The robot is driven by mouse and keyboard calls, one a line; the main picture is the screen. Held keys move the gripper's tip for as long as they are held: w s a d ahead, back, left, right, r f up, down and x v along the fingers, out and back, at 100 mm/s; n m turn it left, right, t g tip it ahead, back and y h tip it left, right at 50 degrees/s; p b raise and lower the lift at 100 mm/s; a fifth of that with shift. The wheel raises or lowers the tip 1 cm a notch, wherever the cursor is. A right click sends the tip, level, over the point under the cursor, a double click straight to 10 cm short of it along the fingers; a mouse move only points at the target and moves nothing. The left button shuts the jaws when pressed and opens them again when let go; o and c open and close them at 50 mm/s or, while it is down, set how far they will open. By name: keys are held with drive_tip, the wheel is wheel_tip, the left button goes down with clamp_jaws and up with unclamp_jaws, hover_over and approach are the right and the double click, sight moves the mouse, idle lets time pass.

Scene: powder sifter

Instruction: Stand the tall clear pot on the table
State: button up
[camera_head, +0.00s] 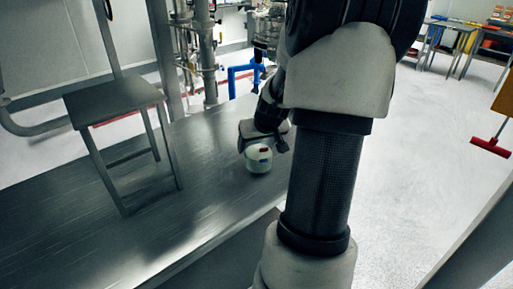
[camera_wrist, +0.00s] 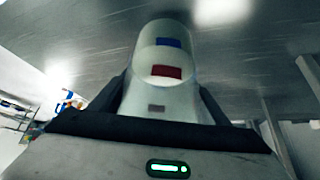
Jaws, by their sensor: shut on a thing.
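In the wrist view the clear pot (camera_wrist: 163,60) is a see-through cylinder with a blue and a red patch. My gripper (camera_wrist: 163,100) is shut on it, with one dark finger on each side. The pot is over the grey metal table (camera_head: 150,215). It looks about upright in the head view. I cannot tell whether its base touches the table top. My arm hides part of the table's right side.
A metal stand like a chair (camera_head: 115,100) rises at the left of the table. Metal pipework (camera_head: 200,50) and a blue frame (camera_head: 243,75) stand behind. A red squeegee (camera_head: 491,146) is on the floor at right.

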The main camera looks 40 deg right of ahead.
drive_tip(key=shift+f, duration=0.25)
drive_tip(key=shift+f, duration=0.15)
drive_tip(key=shift+f, duration=0.15)
drive_tip(key=o, duration=1.4)
drive_tip(key=shift+c, duration=0.2)
drive_tip(key=shift+r, duration=0.2)
drive_tip(key=shift+r, duration=0.25)
drive_tip(key=p+v, duration=0.1)
drive_tip(key=v, duration=1)
drive_tip(key=shift+s+r+p, duration=0.2)
drive_tip(key=shift+s+p, duration=0.05)
drive_tip(key=shift+p, duration=0.15)
drive_tip(key=shift+a, duration=0.1)
